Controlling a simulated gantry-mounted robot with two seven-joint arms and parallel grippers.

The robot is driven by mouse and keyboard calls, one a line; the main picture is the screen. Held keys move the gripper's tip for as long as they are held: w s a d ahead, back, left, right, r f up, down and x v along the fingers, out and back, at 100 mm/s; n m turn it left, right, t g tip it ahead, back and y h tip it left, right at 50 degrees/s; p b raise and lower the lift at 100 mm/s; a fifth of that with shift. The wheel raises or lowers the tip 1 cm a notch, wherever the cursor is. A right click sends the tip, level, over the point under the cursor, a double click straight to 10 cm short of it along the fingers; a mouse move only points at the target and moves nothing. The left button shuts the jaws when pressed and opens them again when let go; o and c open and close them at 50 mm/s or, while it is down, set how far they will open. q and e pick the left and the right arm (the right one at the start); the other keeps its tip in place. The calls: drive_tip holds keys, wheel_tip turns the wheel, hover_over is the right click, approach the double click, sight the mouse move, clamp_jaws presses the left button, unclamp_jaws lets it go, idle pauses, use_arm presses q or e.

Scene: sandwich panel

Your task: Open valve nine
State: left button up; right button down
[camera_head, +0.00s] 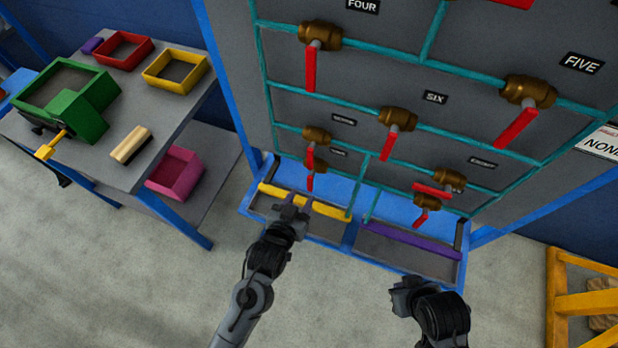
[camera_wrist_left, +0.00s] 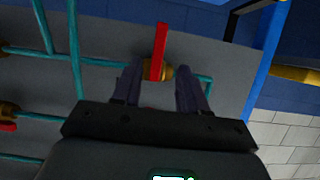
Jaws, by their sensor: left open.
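The upright grey panel holds brass valves with red handles on teal pipes. The lowest left valve (camera_head: 315,166) sits beside a small blurred label (camera_head: 338,153), possibly nine. Its red handle (camera_head: 310,182) hangs down. My left gripper (camera_head: 295,203) is open and empty, just below and left of that valve in the head view. In the left wrist view, a red handle (camera_wrist_left: 159,48) and brass valve body (camera_wrist_left: 155,72) show beyond and between the open fingers (camera_wrist_left: 158,88); contact is not visible. My right gripper (camera_head: 402,288) is low, away from the panel; its jaw opening is unclear.
Valve seven (camera_head: 317,134) is just above, with its handle down. Valve six (camera_head: 397,119) and valve eight (camera_head: 452,178) are to the right. A yellow-edged tray (camera_head: 325,207) and a purple-edged tray (camera_head: 410,238) lie at the panel's foot. A table (camera_head: 150,175) stands left.

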sight(309, 186)
use_arm(q)
drive_tip(key=b+x, duration=0.2)
drive_tip(key=x, duration=0.7)
drive_tip(key=shift+w+d+f, duration=0.1)
drive_tip(key=shift+d+f, duration=0.05)
drive_tip(key=shift+d, duration=0.05)
drive_tip(key=shift+c, duration=0.3)
clamp_jaws()
